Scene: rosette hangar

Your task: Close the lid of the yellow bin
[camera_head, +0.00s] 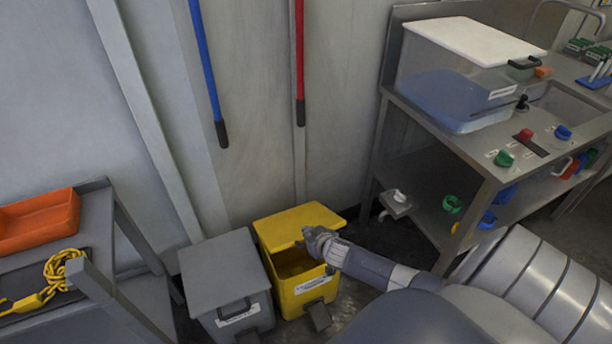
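The yellow bin (298,297) stands on the floor at the lower middle. Its yellow lid (290,226) is partly open, and the dark yellow inside shows in a gap below the lid's near edge. My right gripper (309,238) comes in from the right and is at the lid's near right part, over the bin's opening. I cannot tell whether it touches the lid, and its fingers are too small and overlapped to show if they are open. My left gripper is not in view.
A grey bin (221,268) with its lid down stands directly left of the yellow bin. A grey cart with an orange tray (38,219) and yellow chain (64,267) is at the left. A steel sink bench (462,140) with a clear tank (461,77) is at the right.

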